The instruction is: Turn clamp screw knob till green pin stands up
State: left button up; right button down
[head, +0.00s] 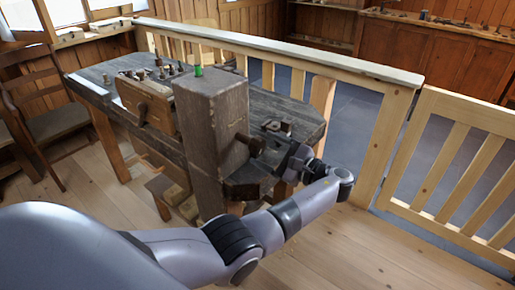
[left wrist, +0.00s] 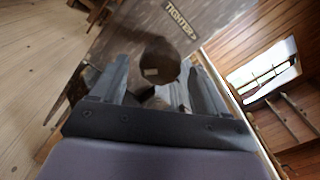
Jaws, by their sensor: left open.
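A tall grey-brown wooden block (head: 212,125) of the clamp stands at the workbench. A small green pin (head: 198,71) shows upright at its top edge; its base is hard to make out. A dark knob (head: 250,145) sticks out from the block's right side. In the left wrist view the round dark knob (left wrist: 160,60) lies between my two spread fingers, and I cannot tell whether they touch it. A label reading "TIGHTEN" (left wrist: 179,17) is on the block's face. My left gripper (head: 268,155) is open at the knob. My right gripper is out of view.
The dark workbench (head: 110,72) carries small turned pieces and a wooden vise-like part (head: 145,103). A wooden railing (head: 290,55) runs behind it. A chair (head: 45,115) stands at the left. The plank floor in front is clear.

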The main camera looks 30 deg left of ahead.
aim_at(262, 148)
pick_arm(q)
jog(key=shift+s+d, duration=0.15)
jog(key=shift+d, duration=1.3)
